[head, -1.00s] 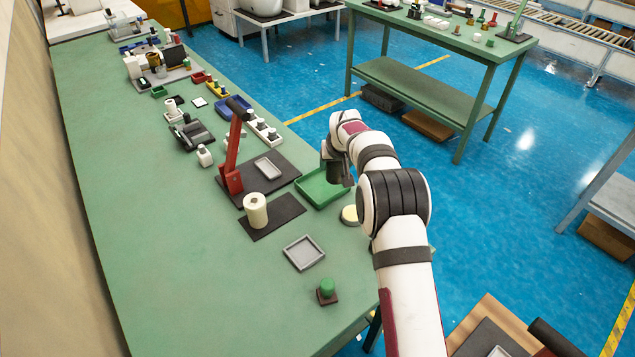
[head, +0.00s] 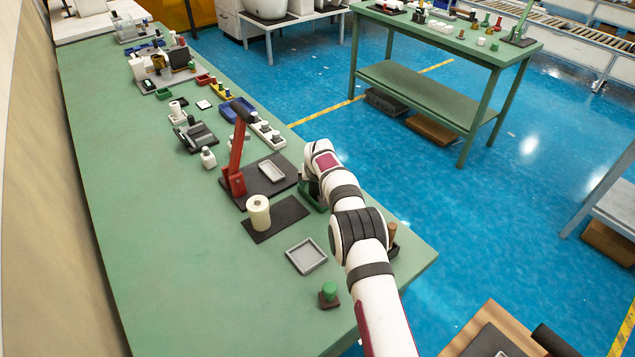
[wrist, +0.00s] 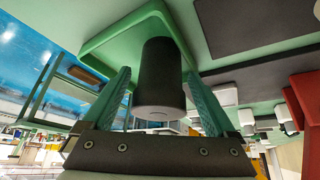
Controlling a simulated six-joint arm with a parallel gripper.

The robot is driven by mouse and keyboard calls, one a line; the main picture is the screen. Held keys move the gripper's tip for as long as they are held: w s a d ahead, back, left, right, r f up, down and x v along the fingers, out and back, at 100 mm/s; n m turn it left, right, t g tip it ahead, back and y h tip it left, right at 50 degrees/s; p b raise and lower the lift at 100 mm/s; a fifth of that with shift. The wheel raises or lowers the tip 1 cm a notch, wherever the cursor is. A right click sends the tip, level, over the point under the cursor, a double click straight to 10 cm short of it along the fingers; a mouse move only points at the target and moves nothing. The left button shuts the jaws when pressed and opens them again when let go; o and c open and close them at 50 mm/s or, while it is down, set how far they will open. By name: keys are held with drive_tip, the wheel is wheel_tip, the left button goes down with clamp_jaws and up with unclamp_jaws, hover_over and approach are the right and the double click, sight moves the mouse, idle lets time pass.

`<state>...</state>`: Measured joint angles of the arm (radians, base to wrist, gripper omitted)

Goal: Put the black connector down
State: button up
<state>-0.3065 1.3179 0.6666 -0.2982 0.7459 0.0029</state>
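The black connector (wrist: 160,75) is a dark cylinder with a pale grey near end. In the wrist view it stands between the two teal fingers of my gripper (wrist: 158,80). Its far end is against or very near the green tray (wrist: 105,40); I cannot tell whether it touches. The fingers lie on either side of the connector, but whether they press on it is not clear. In the head view the green tray (head: 310,199) is mostly hidden behind my arm, and my gripper and the connector are hidden there too.
A red upright lever (head: 237,160) stands on a dark mat left of the tray, with a grey tray (head: 271,170) beside it. A cream roll (head: 259,212), an empty grey tray (head: 306,256) and a green knob (head: 329,293) lie nearer. The left of the green table is clear.

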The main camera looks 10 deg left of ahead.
drive_tip(key=shift+s+r, duration=0.15)
drive_tip(key=shift+r, duration=0.35)
drive_tip(key=v, duration=1.1)
drive_tip(key=s+d+r+m+g, duration=0.1)
drive_tip(key=s+d+r+m, duration=0.1)
drive_tip(key=s+d+r, duration=0.45)
drive_tip(key=s+d+r+m+g, duration=0.15)
drive_tip(key=s+d+r, duration=0.25)
drive_tip(key=s, duration=0.6)
drive_tip(key=s+d+f+m+g, duration=0.1)
drive_tip(key=s+d+m+g, duration=0.1)
drive_tip(key=s, duration=1.3)
drive_tip(key=s+d+m+g, duration=0.1)
drive_tip(key=s+d+m, duration=0.1)
drive_tip(key=s, duration=1.3)
drive_tip(key=shift+f+g+y, duration=0.35)
drive_tip(key=shift+f+y, duration=0.05)
drive_tip(key=shift+d, duration=0.15)
